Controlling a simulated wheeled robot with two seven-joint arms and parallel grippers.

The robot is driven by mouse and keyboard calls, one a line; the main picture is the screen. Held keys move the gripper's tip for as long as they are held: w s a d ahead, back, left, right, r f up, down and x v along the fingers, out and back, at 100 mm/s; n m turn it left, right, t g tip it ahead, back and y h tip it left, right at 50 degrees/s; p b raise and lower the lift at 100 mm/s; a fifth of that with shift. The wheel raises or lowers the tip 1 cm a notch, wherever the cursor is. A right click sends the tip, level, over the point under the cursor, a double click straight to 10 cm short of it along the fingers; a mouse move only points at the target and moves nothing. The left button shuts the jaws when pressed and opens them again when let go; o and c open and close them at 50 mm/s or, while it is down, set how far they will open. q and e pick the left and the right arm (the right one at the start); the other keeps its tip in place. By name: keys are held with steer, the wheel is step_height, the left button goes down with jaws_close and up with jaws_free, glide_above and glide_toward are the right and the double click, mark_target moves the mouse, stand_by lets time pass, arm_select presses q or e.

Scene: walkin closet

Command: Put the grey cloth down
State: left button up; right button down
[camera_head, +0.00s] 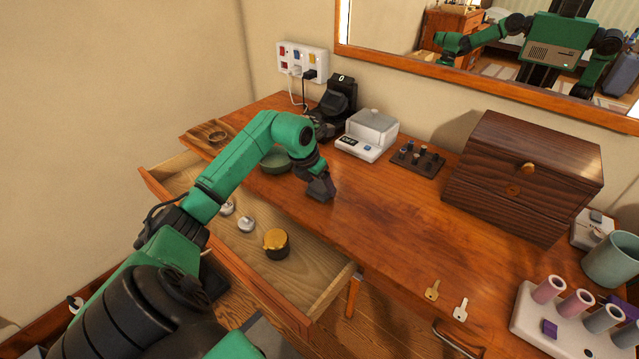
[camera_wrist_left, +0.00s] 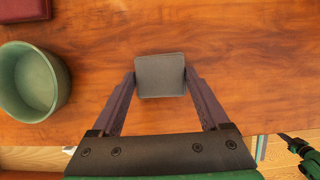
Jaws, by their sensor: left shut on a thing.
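The grey cloth (camera_wrist_left: 160,76) is a small, folded, flat square between the two fingertips in the left wrist view. My left gripper (camera_head: 321,187) is shut on it over the wooden desk top (camera_head: 372,205); its fingers (camera_wrist_left: 160,78) touch the cloth's left and right edges. In the head view the gripper is low over the desk and largely hides the cloth. I cannot tell whether the cloth touches the wood. My right gripper is not clearly in view.
A green bowl (camera_head: 277,162) stands left of the gripper. Behind are a scale (camera_head: 362,142) and a dark rack (camera_head: 418,159). A wooden box (camera_head: 522,178) stands right. The open drawer (camera_head: 312,285) is in front. Desk between gripper and keys (camera_head: 432,290) is bare.

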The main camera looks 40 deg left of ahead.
arm_select(q)
steer(key=shift+f, duration=0.1)
steer(key=o, duration=1.1)
steer(key=shift+c, duration=0.2)
steer(key=shift+r, duration=0.3)
steer(key=v, duration=1.1)
steer(key=shift+s+r+b, duration=0.25)
steer(key=shift+r+b, duration=0.05)
steer(key=shift+r, duration=0.05)
